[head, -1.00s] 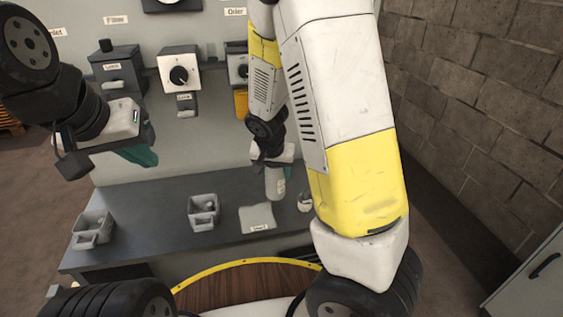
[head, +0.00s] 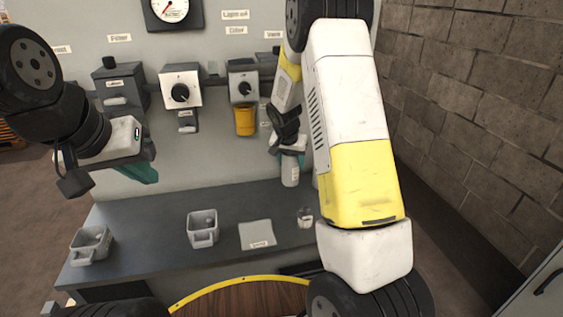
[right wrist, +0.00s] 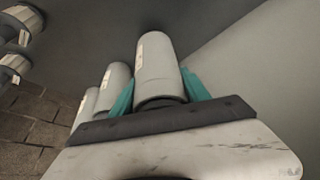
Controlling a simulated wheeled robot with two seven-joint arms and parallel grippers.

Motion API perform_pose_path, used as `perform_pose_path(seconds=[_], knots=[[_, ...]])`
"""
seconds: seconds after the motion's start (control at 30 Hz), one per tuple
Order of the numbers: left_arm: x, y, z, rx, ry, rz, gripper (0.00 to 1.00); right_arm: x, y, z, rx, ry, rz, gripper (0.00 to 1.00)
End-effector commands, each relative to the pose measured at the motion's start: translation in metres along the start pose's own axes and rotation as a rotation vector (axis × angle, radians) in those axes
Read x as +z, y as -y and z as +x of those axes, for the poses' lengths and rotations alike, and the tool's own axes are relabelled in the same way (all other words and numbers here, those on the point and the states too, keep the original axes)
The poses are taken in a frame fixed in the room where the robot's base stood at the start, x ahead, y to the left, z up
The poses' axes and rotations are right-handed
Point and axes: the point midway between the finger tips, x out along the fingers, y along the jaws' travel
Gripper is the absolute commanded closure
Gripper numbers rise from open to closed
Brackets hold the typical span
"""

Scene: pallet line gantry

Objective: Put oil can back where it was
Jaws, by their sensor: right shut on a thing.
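A pale grey cylindrical can with a white label hangs from my right gripper above the back of the grey bench. It shows in the head view (head: 290,172) and the right wrist view (right wrist: 157,70). I take it for the oil can; its label is too small to read. My right gripper (right wrist: 155,92) has its teal fingers on both sides of the can and is shut on it. My left gripper (head: 145,170) is at the left, in front of the wall panel, away from the can. Its fingers are partly hidden, so its opening is unclear.
The bench (head: 150,220) carries two grey bins (head: 202,230) (head: 90,245), a labelled pale plate (head: 256,233) and a small cup (head: 305,216). Two similar cylinders (right wrist: 113,85) (right wrist: 87,105) stand beside the can.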

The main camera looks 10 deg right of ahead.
Motion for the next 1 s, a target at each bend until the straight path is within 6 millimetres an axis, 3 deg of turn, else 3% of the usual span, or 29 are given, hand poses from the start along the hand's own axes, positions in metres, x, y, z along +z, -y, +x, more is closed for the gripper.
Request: perform_pose_path(seconds=[0.37,0.7,0.73,0.8,0.83,1.0], knots=[[0.0,0.0,0.0,0.0,0.0,0.0,1.0,0.011,0.0,0.034,0.001,0.001,-0.002,1.0],[0.0,0.0,0.0,0.0,0.0,0.0,1.0,0.012,0.001,0.036,-0.001,0.0,-0.002,1.0],[0.0,0.0,0.0,0.0,0.0,0.0,1.0,0.012,0.0,0.036,-0.001,0.0,-0.001,0.4],[0.0,0.0,0.0,0.0,0.0,0.0,1.0,0.012,0.0,0.036,-0.001,0.0,-0.001,0.26],[0.0,0.0,0.0,0.0,0.0,0.0,1.0,0.012,0.0,0.036,-0.001,0.0,-0.001,0.24],[0.0,0.0,0.0,0.0,0.0,0.0,1.0,0.012,0.0,0.036,-0.001,0.0,-0.001,0.24]])
